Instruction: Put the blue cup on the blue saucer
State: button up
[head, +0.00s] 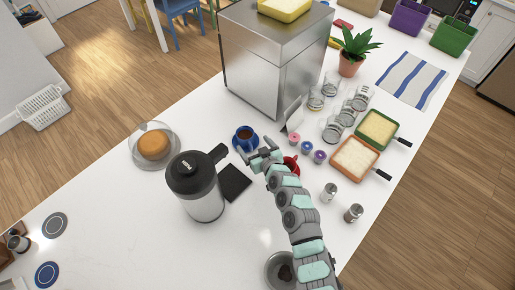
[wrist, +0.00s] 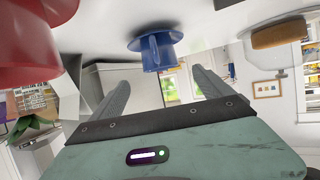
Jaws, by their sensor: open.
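The blue cup (head: 245,132) stands upright on the blue saucer (head: 236,145), left of the metal machine's front corner in the head view. The wrist view is upside down; there the blue cup (wrist: 158,54) rests on the wide blue saucer (wrist: 136,42), with its handle facing the camera. My gripper (head: 257,150) is open and empty, just in front of the cup. In the wrist view, the gripper fingers (wrist: 160,80) are spread wide, with the cup beyond their tips and no visible contact.
A red cup (head: 291,163) is close beside my gripper on the right. A black-lidded canister (head: 196,187) and a dark mat (head: 235,183) are at left. A covered cake (head: 153,145) and metal machine (head: 268,75) stand farther back.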

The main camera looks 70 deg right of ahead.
jog(key=v, duration=0.3)
jog(key=shift+r, duration=0.1)
dwell(0.6)
